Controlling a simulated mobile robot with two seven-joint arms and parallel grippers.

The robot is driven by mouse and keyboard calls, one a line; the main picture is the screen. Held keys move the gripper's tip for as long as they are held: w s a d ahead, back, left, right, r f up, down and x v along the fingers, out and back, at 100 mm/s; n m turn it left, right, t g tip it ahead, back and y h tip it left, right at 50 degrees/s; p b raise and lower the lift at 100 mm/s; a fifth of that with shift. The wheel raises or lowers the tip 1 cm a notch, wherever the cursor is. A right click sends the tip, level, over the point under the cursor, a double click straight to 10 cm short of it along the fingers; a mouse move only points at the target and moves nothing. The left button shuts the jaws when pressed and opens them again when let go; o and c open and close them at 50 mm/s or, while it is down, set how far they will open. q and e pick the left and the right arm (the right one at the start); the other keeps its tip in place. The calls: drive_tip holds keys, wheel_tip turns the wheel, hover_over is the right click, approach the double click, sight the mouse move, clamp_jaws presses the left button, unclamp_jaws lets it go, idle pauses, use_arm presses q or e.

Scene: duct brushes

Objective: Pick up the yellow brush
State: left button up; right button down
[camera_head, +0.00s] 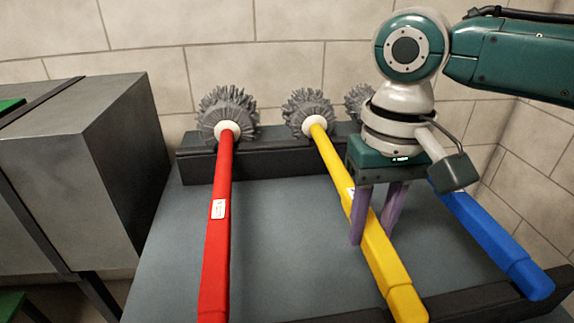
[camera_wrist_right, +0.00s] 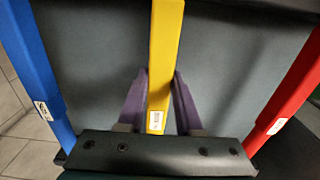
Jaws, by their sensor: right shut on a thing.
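The yellow brush (camera_head: 350,200) lies across the grey table, its bristle head on the dark rear rail and its handle running towards the front right. My right gripper (camera_head: 374,232) has its purple fingers down on both sides of the yellow handle. In the right wrist view, the fingers (camera_wrist_right: 158,98) close around the yellow brush (camera_wrist_right: 165,50) near its white label. The handle still appears to lie along its supports. My left gripper is not in view.
A red brush (camera_head: 218,210) lies to the left and a blue brush (camera_head: 490,235) to the right, both on the grey table (camera_head: 275,240). The dark rear rail (camera_head: 265,157) carries the heads. A grey metal duct (camera_head: 85,170) stands at the left, and a tiled wall is behind.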

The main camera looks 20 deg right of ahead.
idle(0.4)
drive_tip(key=shift+r, duration=0.5)
wheel_tip(320, 180, up, 24)
drive_tip(key=p, duration=1.2)
